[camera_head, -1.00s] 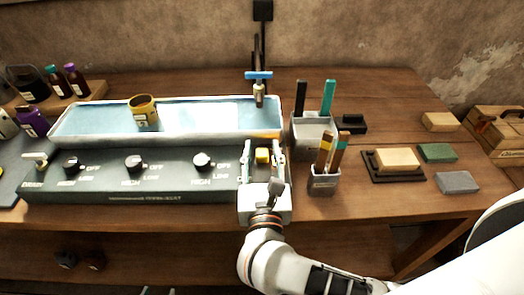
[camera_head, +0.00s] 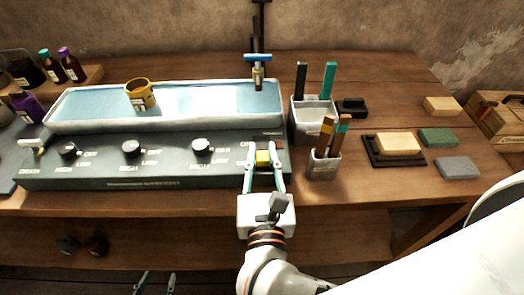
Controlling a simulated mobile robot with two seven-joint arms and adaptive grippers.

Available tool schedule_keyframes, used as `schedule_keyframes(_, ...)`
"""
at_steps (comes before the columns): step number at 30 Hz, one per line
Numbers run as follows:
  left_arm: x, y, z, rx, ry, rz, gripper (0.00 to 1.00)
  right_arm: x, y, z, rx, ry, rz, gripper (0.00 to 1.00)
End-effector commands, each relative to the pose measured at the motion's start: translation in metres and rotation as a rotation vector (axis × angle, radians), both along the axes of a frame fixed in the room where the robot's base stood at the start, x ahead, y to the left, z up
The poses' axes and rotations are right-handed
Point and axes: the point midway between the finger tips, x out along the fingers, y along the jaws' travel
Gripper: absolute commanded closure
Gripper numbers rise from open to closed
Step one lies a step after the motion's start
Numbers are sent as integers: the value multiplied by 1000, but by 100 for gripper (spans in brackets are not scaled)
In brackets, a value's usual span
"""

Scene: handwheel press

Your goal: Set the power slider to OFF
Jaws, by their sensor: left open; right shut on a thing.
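The power slider's yellow knob (camera_head: 263,158) is at the right end of the dark control panel (camera_head: 150,181). My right gripper (camera_head: 263,160) reaches it from the front, with its fingers on either side of the yellow knob and shut on it. Lettering beside the slider is partly hidden by the fingers, so I cannot read its setting. My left gripper (camera_head: 155,284) shows only its fingertips at the bottom edge, open and empty, in front of the bench and well away from the panel.
A grey tool holder (camera_head: 323,166) stands close right of my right gripper.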

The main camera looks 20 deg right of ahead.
Motion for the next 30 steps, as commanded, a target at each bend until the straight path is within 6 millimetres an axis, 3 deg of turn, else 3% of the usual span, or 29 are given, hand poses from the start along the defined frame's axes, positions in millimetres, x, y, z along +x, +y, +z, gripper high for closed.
schedule_keyframes(1, 0, 0, 0, 0, 0, 0, 58, -2, 1, -2, 1, 5, 4, 75)
schedule_keyframes(3, 0, 0, 0, 0, -1, 1, 58, -2, 2, -2, 1, 5, 4, 62)
schedule_keyframes(15, 2, 1, 2, -1, -5, 1, 58, -1, 1, 4, 3, 2, 2, 62)
schedule_keyframes(30, 0, 0, 1, -1, -2, 0, 58, -1, 1, 85, 7, 2, 2, 62)
